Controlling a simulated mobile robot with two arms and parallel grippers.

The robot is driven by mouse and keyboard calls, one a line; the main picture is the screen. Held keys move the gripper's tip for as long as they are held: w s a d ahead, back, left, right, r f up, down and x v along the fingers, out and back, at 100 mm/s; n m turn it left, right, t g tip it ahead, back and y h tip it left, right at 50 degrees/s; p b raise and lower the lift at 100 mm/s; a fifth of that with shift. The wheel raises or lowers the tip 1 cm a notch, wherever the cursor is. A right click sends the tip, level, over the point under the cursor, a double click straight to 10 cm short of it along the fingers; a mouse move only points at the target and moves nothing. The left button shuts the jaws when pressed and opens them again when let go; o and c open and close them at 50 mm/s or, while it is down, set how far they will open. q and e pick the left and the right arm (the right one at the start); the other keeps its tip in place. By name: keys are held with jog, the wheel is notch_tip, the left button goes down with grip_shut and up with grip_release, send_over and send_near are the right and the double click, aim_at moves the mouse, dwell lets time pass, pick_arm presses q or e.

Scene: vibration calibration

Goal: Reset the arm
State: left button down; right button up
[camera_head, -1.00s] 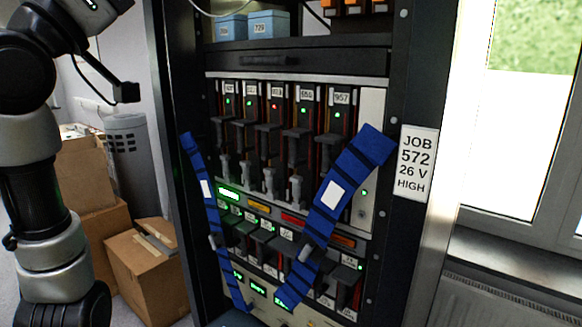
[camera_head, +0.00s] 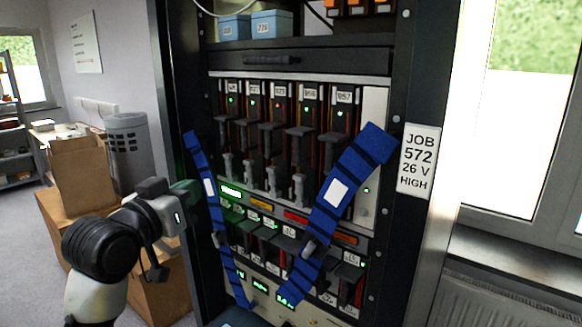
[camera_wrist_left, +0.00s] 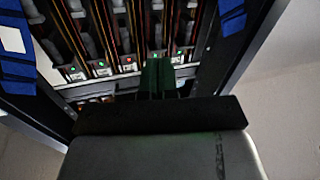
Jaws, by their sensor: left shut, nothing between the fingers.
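My left arm comes in from the lower left in the head view. Its gripper (camera_head: 192,190) is at the left side of the rack, close to the left blue strap (camera_head: 209,187). Whether it touches the strap cannot be told. In the left wrist view the two dark green fingers (camera_wrist_left: 160,76) are together with nothing between them, pointing toward the rack modules. My right gripper is not in view.
A dark rack (camera_head: 403,60) holds several slot modules with handles and lights. A second blue strap (camera_head: 335,193) crosses its right part. A "JOB 572 26 V HIGH" sign (camera_head: 419,162) is on the right. Cardboard boxes (camera_head: 82,176) and a grey bin (camera_head: 128,150) stand left.

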pick_arm(q)
jog(key=s+a+f+n+g+y, duration=0.1)
jog(key=s+f+g+y, duration=0.3)
jog(key=f, duration=0.9)
jog(key=s+f+g, duration=0.2)
jog(key=s+f, duration=0.4)
jog(key=f, duration=0.7)
jog(key=s+a+f+g+y, duration=0.15)
jog(key=s+f+g, duration=0.25)
jog(key=s+f, duration=0.5)
jog(key=s+a+f+g+y, duration=0.15)
jog(key=s+f+g, duration=0.35)
jog(key=s, duration=0.9)
notch_tip(320, 180, down, 24)
jog(key=s+a+f+g, duration=0.1)
jog(key=s+a+f, duration=0.1)
jog(key=s+f, duration=1.4)
notch_tip(320, 180, down, 3)
jog(key=shift+a+r, duration=0.15)
jog(key=shift+r, duration=0.05)
jog(key=shift+s, duration=0.1)
